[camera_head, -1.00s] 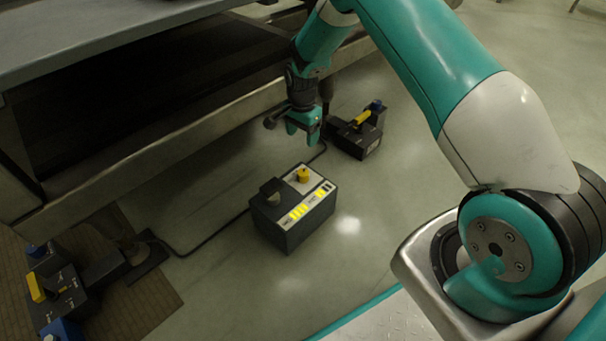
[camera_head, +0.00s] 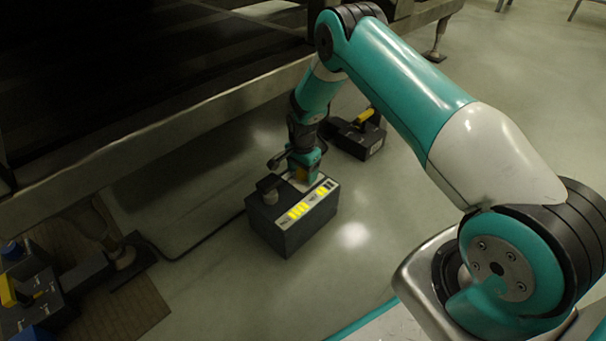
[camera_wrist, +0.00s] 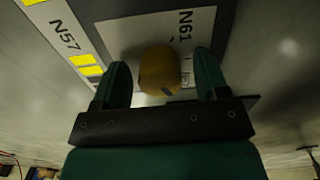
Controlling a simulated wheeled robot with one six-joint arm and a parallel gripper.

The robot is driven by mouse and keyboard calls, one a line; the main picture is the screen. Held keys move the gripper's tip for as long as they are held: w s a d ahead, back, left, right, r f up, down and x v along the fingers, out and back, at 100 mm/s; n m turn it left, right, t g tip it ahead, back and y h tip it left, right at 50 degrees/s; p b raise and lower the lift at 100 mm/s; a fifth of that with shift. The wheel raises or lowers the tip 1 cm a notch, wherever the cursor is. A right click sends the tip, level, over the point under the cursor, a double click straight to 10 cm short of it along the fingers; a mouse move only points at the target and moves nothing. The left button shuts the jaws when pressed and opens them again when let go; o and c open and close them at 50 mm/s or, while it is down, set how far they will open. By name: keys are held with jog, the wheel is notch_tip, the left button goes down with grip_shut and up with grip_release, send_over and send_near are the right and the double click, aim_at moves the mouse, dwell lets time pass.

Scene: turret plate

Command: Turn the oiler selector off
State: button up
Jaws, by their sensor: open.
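A dark control box (camera_head: 287,236) stands on the floor with a light panel and yellow labels on top. A rounded yellow knob (camera_wrist: 159,70) sits on its N61 plate (camera_wrist: 120,38) in the wrist view; a small dark mark shows on the knob. In the head view the knob is mostly hidden by my gripper (camera_head: 304,168). In the wrist view my gripper (camera_wrist: 161,76) is open, with one green finger on each side of the knob; I cannot tell whether they touch it. I cannot read which control is the oiler selector.
A dark knob (camera_head: 269,188) stands on the same box, left of my gripper. Another box with a yellow handle (camera_head: 364,116) is behind it. A third box (camera_head: 38,312) is at lower left. A machine frame (camera_head: 150,142) overhangs the left; a cable crosses the floor.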

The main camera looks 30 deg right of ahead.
jog(key=shift+c, duration=0.5)
jog(key=c, duration=0.8)
jog(key=shift+c, duration=0.2)
jog(key=shift+r+n+p, duration=0.1)
jog(key=shift+n+p, duration=0.2)
jog(key=shift+p, duration=0.05)
jog(key=shift+n+p, duration=0.8)
jog(key=shift+n, duration=0.1)
jog(key=n+p, duration=0.1)
jog(key=n, duration=0.1)
jog(key=shift+n+p, duration=0.3)
jog(key=shift+n, duration=0.1)
jog(key=n+p, duration=0.2)
jog(key=n, duration=0.4)
jog(key=shift+n, duration=0.4)
